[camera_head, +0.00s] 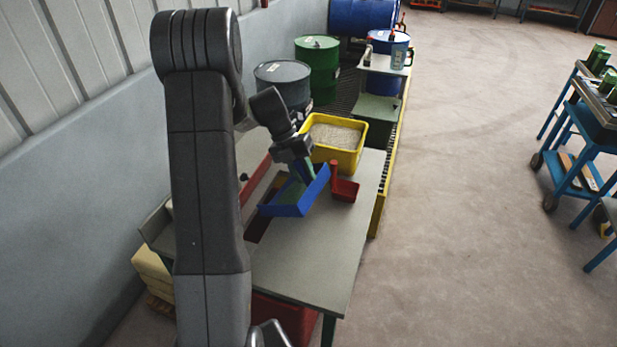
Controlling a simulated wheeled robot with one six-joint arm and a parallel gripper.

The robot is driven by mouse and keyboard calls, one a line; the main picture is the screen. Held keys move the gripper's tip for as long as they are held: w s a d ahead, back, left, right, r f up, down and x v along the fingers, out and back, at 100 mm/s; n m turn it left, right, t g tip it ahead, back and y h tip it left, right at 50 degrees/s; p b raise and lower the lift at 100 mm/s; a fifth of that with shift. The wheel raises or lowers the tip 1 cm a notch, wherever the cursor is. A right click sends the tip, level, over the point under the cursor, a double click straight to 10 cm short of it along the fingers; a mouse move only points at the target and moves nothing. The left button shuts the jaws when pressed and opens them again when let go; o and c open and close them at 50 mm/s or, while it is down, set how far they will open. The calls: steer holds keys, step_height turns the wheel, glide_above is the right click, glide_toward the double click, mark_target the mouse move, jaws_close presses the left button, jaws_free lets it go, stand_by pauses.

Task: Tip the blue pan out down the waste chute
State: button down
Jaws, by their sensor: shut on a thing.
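The blue pan (302,205) is held above the grey table (310,262), tilted with its right end higher than its left. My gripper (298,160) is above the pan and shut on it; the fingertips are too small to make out. A green part shows at the pan, but I cannot tell whether it is a handle or contents. A dark opening (257,223) with a red side, which looks like the waste chute, lies left of the pan. My arm and the pan hide part of it.
A red pan (345,190) with an upright handle stands on the table right of the blue pan. A yellow bin (347,158) of grainy material stands behind. Grey (283,80) and green (318,62) drums are farther back. The table's front part is clear.

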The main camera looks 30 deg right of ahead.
steer(key=shift+w+a+r+p, duration=0.2)
steer(key=shift+w+p, duration=0.05)
steer(key=shift+p, duration=0.1)
steer(key=w+a+g+h+p, duration=0.2)
steer(key=w+a+g+p, duration=0.1)
steer(key=w+g+p, duration=0.1)
steer(key=shift+w+r+h+p, duration=0.45)
steer(key=shift+w+p, duration=0.15)
steer(key=shift+w, duration=0.1)
